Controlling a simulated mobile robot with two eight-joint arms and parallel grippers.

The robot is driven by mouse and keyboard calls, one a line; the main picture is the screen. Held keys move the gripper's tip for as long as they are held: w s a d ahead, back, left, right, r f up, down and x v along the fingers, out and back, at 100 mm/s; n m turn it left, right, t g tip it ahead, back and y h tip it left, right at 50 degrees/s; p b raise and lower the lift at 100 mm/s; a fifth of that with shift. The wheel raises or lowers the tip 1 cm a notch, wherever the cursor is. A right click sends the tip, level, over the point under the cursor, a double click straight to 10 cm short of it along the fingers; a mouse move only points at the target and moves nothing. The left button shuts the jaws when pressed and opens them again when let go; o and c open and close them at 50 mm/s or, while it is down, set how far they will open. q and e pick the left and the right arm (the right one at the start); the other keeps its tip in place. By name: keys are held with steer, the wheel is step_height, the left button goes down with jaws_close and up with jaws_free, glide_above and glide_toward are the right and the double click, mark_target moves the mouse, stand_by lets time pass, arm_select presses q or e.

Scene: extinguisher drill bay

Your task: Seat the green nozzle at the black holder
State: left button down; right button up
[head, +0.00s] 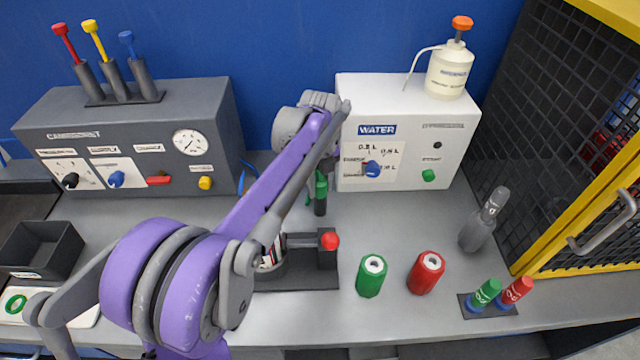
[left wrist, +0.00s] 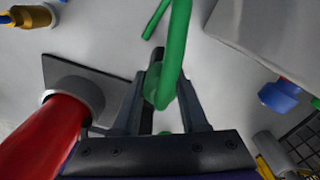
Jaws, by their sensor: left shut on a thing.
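The green nozzle (head: 321,187) shows in the head view at the middle of the bench, in front of the white WATER box. In the left wrist view the green piece (left wrist: 175,75) stands between the fingers of my left gripper (left wrist: 163,105), which is shut on it. A green rod or hose runs up from it. A black piece (head: 320,208) shows just below the green in the head view; I cannot tell whether it is the holder or part of the nozzle. My forearm hides most of the left gripper there. My right gripper is not in view.
A dark lever stand with a red knob (head: 329,241) is close in front of the nozzle. A green cylinder (head: 371,277) and a red cylinder (head: 426,273) stand to the right. The WATER box (head: 450,152) is behind. Bare bench lies between box and cylinders.

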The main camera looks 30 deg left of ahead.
arm_select(q)
steer(key=shift+c, duration=1.8)
jaws_free()
step_height(320, 180, up, 11)
steer(key=shift+f+p, duration=0.1)
steer(key=shift+p, duration=0.3)
